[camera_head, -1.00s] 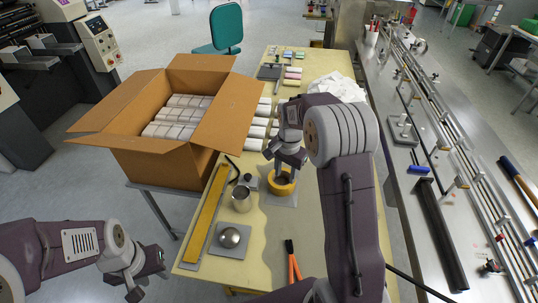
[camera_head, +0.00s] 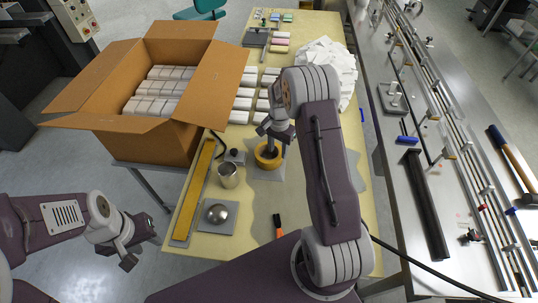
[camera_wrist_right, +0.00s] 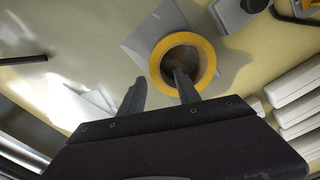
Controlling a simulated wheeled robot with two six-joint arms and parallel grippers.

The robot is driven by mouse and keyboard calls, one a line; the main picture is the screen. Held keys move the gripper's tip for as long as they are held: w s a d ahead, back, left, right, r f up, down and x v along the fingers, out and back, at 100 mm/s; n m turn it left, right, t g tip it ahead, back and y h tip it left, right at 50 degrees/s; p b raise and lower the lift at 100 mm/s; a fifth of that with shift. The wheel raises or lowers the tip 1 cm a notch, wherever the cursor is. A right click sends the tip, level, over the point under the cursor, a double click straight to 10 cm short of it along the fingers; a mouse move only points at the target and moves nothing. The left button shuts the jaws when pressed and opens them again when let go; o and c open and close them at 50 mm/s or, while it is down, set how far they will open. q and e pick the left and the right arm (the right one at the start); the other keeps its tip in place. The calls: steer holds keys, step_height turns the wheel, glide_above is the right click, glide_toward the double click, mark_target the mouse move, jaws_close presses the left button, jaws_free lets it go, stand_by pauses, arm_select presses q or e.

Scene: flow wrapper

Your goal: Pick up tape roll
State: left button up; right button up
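The yellow-orange tape roll (camera_head: 267,161) lies flat on a grey square pad on the table. It also shows in the right wrist view (camera_wrist_right: 207,55). My right gripper (camera_head: 269,146) is directly over the roll, pointing down. In the right wrist view the gripper (camera_wrist_right: 158,85) is open. One finger overlaps the roll's hole and the other is outside its left side, with the roll's wall between them. I cannot tell how deep the fingertips reach. My left gripper (camera_head: 130,250) is away from the table at the lower left; its finger gap is unclear.
A metal cup (camera_head: 228,176), a silver dome (camera_head: 217,213) on a pad and a yellow bar (camera_head: 192,195) are left of the roll. An orange-handled tool (camera_head: 278,226) lies in front. An open carton (camera_head: 195,88) of white packs stands at the left. White packs (camera_head: 242,104) lie behind.

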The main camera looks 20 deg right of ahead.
mark_target(279, 157)
steer(key=f, duration=0.2)
steer(key=s+f, duration=0.1)
steer(key=f, duration=0.1)
steer(key=shift+w+d+f, duration=0.15)
steer(key=shift+w+f, duration=0.05)
steer(key=shift+f, duration=0.1)
steer(key=shift+s+r, duration=0.1)
jaws_close()
stand_by(1.0)
